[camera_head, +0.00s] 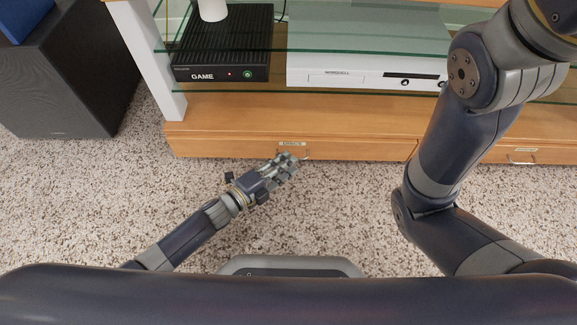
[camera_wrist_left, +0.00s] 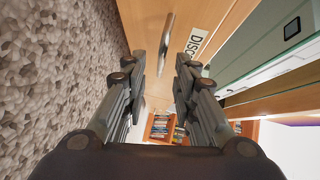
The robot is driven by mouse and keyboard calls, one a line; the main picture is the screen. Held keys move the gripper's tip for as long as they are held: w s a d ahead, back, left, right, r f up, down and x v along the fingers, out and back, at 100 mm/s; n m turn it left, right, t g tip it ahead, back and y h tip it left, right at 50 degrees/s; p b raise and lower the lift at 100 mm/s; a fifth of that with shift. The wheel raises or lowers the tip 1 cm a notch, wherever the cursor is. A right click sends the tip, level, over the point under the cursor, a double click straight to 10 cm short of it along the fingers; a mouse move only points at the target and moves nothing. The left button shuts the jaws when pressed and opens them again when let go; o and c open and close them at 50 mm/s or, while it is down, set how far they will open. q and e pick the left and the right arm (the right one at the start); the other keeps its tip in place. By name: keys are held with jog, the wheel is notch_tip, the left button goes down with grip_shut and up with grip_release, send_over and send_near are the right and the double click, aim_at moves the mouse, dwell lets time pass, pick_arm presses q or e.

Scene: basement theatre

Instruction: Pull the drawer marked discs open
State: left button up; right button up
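The wooden drawer (camera_head: 230,142) with the label "DISCS" (camera_head: 292,144) sits low in the media cabinet and looks closed. The label also shows in the left wrist view (camera_wrist_left: 196,42). Its metal bar handle (camera_wrist_left: 167,38) lies ahead of my left gripper, in line with the gap between the fingers. My left gripper (camera_head: 290,162) is at the drawer front, partly covering the handle in the head view. In the left wrist view its two fingers (camera_wrist_left: 161,62) are apart with nothing between them. My right arm rises out of the picture at upper right; its gripper is out of view.
A second drawer (camera_head: 470,149) with its own handle (camera_head: 522,160) is to the right. Glass shelves above hold a black game box (camera_head: 222,60) and a white player (camera_head: 365,65). A dark speaker (camera_head: 65,90) stands at left. Carpet (camera_head: 330,210) in front is clear.

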pick_arm(q)
jog(key=shift+x, duration=0.85)
grip_shut()
